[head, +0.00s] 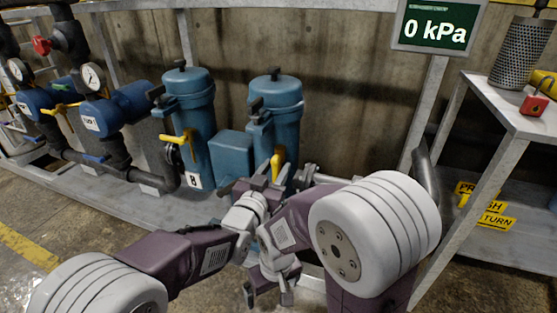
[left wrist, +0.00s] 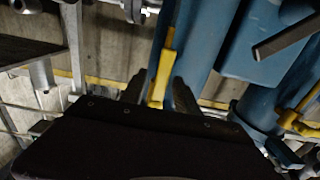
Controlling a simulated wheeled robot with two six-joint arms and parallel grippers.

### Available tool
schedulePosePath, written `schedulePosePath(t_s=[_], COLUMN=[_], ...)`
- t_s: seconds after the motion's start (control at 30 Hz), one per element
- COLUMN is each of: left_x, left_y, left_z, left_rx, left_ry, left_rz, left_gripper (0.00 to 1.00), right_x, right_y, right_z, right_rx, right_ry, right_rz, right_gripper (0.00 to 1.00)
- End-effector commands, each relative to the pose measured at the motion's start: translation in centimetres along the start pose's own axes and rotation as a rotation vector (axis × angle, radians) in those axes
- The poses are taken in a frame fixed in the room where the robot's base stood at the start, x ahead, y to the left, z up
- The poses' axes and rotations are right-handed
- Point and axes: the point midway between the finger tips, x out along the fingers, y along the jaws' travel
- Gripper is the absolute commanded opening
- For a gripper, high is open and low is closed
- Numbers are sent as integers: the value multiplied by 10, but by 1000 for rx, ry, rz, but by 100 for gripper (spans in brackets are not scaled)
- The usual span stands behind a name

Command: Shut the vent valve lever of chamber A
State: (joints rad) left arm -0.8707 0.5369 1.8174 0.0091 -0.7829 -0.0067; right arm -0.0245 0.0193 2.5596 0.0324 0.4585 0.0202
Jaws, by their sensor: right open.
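Two blue upright chambers stand behind my grippers. The left one (head: 190,100) carries a "B" plate and a yellow lever (head: 178,138). The right one (head: 275,105), its plate not visible, has a yellow lever (head: 275,163) low on its front. My left gripper (head: 272,182) is at this right lever. In the left wrist view the yellow lever (left wrist: 162,72) runs between the two spread fingers of my left gripper (left wrist: 158,92), with gaps visible on both sides. My right gripper (head: 269,294) is open and empty, lower down in front of the skid.
A display (head: 438,27) reads 0 kPa. A metal table (head: 500,110) at right bears a mesh cylinder (head: 521,52) and a red padlock (head: 534,104). Blue valves and gauges (head: 93,77) line the left. A blue box (head: 233,153) sits between the chambers.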

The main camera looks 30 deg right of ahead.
Motion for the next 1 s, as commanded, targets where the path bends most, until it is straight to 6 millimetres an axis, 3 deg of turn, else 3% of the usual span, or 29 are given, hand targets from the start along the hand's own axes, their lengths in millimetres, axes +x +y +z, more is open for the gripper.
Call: schedulePosePath(t_s=[0.17, 0.3, 0.33, 1.0], left_x=[0, 0, 0, 0], left_y=[0, 0, 0, 0], left_z=[0, 0, 0, 0], left_rx=[0, 0, 0, 0], left_ry=[1, 1, 1, 0], left_rz=[0, 0, 0, 0], left_gripper=[37, 4, 0, 0], right_x=[0, 0, 0, 0], right_y=[0, 0, 0, 0], right_z=[0, 0, 0, 0], right_rx=[0, 0, 0, 0], right_ry=[-1, -1, -1, 0], right_rz=[0, 0, 0, 0], right_gripper=[100, 100, 100, 100])
